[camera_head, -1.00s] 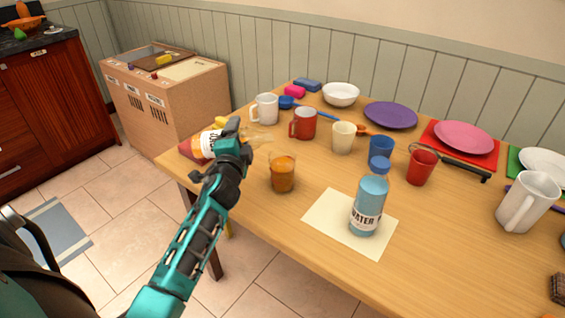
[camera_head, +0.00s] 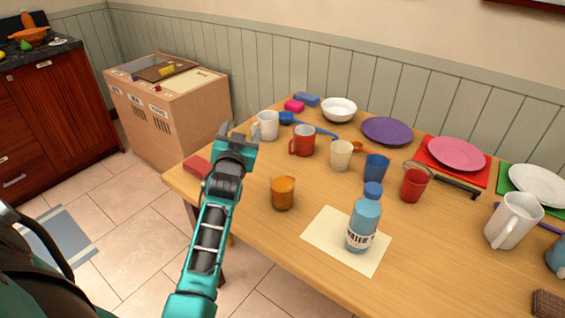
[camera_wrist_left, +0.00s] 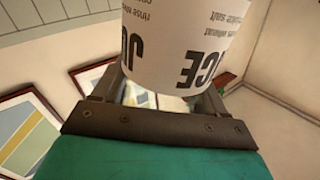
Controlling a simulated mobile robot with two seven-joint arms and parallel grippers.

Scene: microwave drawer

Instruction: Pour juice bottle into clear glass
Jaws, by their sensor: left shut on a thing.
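The clear glass (camera_head: 283,194) stands upright on the table and holds orange juice. My left gripper (camera_head: 237,137) is above the table, to the left of the glass and beyond it. In the left wrist view it is shut on the juice bottle (camera_wrist_left: 190,45), whose white label shows between the fingers. In the head view I cannot make out the bottle, so its tilt is unclear there. My right gripper is in neither view.
A water bottle (camera_head: 364,220) stands on a cream sheet (camera_head: 322,228) right of the glass. A white mug (camera_head: 266,126), a red mug (camera_head: 303,141) and a cream cup (camera_head: 341,155) stand behind. A red block (camera_head: 197,166) lies at the left edge.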

